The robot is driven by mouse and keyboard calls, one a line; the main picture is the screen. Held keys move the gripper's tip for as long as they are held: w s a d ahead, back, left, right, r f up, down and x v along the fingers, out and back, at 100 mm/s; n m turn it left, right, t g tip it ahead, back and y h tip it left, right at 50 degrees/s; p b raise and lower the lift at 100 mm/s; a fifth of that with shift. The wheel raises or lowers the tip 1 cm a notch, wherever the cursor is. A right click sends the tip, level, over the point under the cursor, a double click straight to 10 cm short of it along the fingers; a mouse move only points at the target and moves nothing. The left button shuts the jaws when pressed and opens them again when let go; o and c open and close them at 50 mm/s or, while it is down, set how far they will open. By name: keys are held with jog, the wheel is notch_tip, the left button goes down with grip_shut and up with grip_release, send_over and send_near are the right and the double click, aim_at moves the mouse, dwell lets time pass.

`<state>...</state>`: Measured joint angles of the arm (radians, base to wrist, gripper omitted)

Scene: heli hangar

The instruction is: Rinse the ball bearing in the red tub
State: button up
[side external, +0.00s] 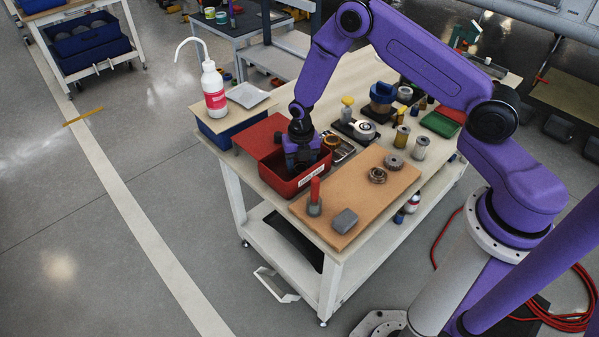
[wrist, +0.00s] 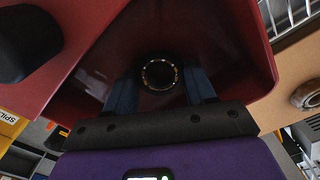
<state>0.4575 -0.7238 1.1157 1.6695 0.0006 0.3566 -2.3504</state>
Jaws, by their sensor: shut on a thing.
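The red tub (side external: 293,187) stands near the left front of the bench, with a white label on its front wall and a red lid raised behind it. My gripper (side external: 303,160) reaches down into the tub, and the tub wall hides its fingertips in the side view. In the wrist view, my gripper (wrist: 160,90) has its two blue fingers either side of the dark ring-shaped ball bearing (wrist: 159,74), shut on it inside the tub (wrist: 215,40). I cannot tell whether the bearing touches the tub's floor or any liquid.
A tan board (side external: 348,210) right of the tub carries a red-handled tool (side external: 314,199), a grey block (side external: 345,221) and another ring-shaped part (side external: 377,175). A white squeeze bottle (side external: 213,92) stands behind left. Jars and small containers crowd the bench's back and right.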

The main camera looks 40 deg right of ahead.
dwell(0.3)
notch_tip(320, 180, up, 8)
jog(key=shift+r, duration=0.25)
dwell(1.0)
dwell(2.0)
jog(key=shift+r, duration=2)
